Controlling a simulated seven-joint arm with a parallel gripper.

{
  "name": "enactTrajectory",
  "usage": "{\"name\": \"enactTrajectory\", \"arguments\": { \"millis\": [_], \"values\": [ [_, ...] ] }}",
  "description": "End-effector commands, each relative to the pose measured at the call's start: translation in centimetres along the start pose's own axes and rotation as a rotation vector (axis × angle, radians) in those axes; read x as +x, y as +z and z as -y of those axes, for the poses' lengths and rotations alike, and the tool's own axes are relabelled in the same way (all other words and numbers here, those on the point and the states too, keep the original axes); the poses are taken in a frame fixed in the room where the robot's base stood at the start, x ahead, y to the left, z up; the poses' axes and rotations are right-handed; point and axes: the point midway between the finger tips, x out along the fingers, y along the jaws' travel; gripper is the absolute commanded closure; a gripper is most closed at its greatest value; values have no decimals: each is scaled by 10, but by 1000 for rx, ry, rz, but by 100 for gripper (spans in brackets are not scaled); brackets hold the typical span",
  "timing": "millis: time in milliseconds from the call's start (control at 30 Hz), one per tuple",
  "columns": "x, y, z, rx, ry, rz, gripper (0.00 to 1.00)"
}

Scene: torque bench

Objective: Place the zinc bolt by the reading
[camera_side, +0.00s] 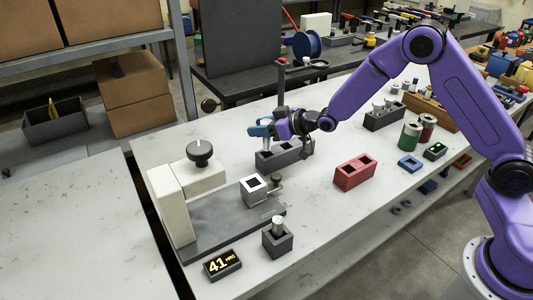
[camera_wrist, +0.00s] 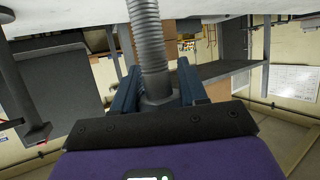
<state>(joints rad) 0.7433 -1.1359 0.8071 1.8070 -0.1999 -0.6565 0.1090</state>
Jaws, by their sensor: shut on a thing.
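In the side view my gripper (camera_side: 263,130) has blue fingers and is over the dark grey two-hole block (camera_side: 287,158). In the wrist view my gripper (camera_wrist: 158,88) is shut on a grey bolt with a ribbed, threaded shank (camera_wrist: 147,40), taken to be the zinc bolt. The shank runs from the fingers towards the pale bench top; its far end is out of frame. In the side view I cannot tell whether it sits in the block. A display (camera_side: 222,264) reads 41 HRC. A red two-hole block (camera_side: 355,174) stands right of the grey one.
A tester with a white column (camera_side: 171,207), black knob (camera_side: 200,150) and light square socket (camera_side: 253,188) stands on a grey plate (camera_side: 215,232). A small dark block (camera_side: 277,241) holds a silver cylinder. A dark rack (camera_side: 384,118), cans and a blue holder (camera_side: 410,163) stand right.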

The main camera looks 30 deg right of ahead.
Motion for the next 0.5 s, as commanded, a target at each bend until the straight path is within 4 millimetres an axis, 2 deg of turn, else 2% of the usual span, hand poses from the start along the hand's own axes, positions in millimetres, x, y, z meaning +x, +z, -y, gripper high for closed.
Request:
{"name": "enactTrajectory", "arguments": {
  "millis": [500],
  "values": [
    [-7,-18,0,-1,0,-5,100]
  ]
}}
